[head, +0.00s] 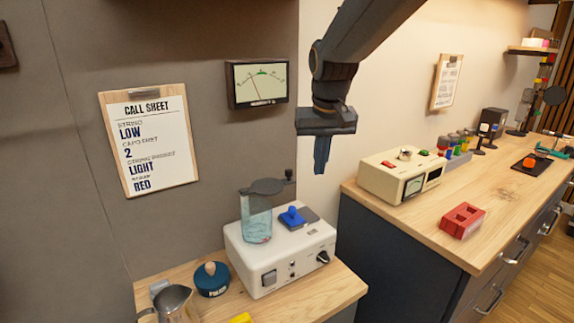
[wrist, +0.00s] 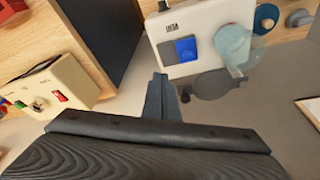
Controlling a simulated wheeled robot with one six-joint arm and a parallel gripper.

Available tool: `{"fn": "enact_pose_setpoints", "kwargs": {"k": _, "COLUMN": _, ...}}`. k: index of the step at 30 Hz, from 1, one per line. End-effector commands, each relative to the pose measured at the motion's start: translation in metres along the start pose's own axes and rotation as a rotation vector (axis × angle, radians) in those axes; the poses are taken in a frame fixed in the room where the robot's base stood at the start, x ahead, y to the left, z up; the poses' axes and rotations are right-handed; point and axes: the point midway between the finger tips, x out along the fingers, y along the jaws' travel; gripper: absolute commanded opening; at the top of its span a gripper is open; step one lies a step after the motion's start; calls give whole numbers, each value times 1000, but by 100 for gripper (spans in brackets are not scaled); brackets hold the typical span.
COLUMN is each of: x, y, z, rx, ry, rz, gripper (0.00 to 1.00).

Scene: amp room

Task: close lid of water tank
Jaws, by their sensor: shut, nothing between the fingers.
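The clear water tank (head: 257,222) stands on the left of a white machine (head: 280,257), with pale bluish contents. Its dark round lid (head: 267,186) lies flat at the height of the tank's top, shifted right and back, with a small knob at its right end. In the wrist view the lid (wrist: 212,84) shows beside the tank (wrist: 234,43), largely off its mouth. My gripper (head: 322,168) is shut and empty, pointing down in the air right of the lid and higher than it. The closed fingers (wrist: 160,82) also show in the wrist view, apart from the lid.
A blue part (head: 292,216) sits on the machine top. A round teal-blue object (head: 212,279) and a metal pitcher (head: 172,301) stand to its left. The wall with a meter (head: 257,83) rises behind. A higher counter (head: 400,218) on the right carries a cream device (head: 401,173).

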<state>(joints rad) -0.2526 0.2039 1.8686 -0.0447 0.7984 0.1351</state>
Motion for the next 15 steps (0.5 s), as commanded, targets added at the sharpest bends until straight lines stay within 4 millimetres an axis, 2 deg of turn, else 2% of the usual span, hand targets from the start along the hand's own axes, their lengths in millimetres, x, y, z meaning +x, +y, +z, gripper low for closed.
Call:
{"fn": "enact_pose_setpoints", "kwargs": {"k": 1, "x": -8, "y": -18, "z": -23, "rx": -17, "ry": 19, "rz": -6, "gripper": 0}}
{"fn": "enact_pose_setpoints", "kwargs": {"k": 3, "x": -21, "y": -36, "z": -45, "rx": -29, "ry": 35, "rz": -10, "gripper": 0}}
{"fn": "enact_pose_setpoints", "kwargs": {"k": 6, "x": -35, "y": -54, "z": -66, "rx": -41, "ry": 52, "rz": -14, "gripper": 0}}
{"fn": "enact_pose_setpoints", "kwargs": {"k": 10, "x": -43, "y": -65, "z": -78, "rx": -46, "ry": 62, "rz": -17, "gripper": 0}}
{"fn": "enact_pose_setpoints", "kwargs": {"k": 15, "x": -29, "y": -66, "z": -80, "rx": -46, "ry": 60, "rz": -17, "gripper": 0}}
